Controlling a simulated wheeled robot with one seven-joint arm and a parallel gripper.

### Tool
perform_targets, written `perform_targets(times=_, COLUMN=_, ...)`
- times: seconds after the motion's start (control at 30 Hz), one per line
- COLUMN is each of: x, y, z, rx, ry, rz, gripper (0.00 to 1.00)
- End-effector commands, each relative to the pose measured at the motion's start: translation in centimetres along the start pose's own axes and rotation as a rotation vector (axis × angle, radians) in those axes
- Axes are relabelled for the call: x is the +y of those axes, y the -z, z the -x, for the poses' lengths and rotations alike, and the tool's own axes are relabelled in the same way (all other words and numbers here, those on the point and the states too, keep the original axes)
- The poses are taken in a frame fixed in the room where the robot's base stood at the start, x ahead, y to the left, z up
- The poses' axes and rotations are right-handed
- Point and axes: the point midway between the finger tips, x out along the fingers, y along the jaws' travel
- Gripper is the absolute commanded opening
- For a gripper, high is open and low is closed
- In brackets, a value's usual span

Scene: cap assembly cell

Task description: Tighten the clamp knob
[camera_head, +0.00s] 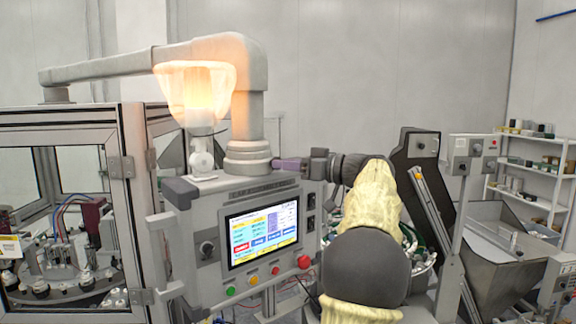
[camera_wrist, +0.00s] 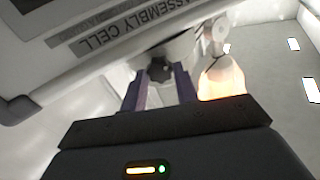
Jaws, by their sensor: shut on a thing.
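The clamp knob (camera_wrist: 159,69) is dark and lobed, and sits on the pale collar of the support arm above the control panel. In the wrist view my gripper (camera_wrist: 160,82) has its two purple fingers on either side of the knob, shut on it. In the head view my gripper (camera_head: 278,164) reaches in from the right to the support arm's collar (camera_head: 248,160), just above the panel's top edge. The knob itself is hidden or too small to tell there.
The control panel (camera_head: 210,225) with a lit screen (camera_head: 262,235) hangs below the collar. A glowing lamp (camera_head: 200,90) stands left of the collar. A glazed assembly cell (camera_head: 130,165) is at left. A hopper (camera_head: 500,245) and shelves (camera_head: 535,170) stand at right.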

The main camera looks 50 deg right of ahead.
Motion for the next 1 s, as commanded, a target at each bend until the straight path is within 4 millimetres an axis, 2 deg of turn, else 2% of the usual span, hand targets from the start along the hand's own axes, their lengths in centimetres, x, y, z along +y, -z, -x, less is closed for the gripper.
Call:
perform_targets(times=0.27, x=0.02, y=-0.04, z=0.03, rx=0.001, ry=-0.001, rz=-0.059, gripper=0.07)
perform_targets(times=0.47, x=0.02, y=-0.10, z=0.04, rx=0.002, ry=-0.001, rz=-0.170, gripper=0.07)
perform_targets(times=1.0, x=0.10, y=0.02, z=0.06, rx=0.003, ry=-0.001, rz=-0.654, gripper=0.07)
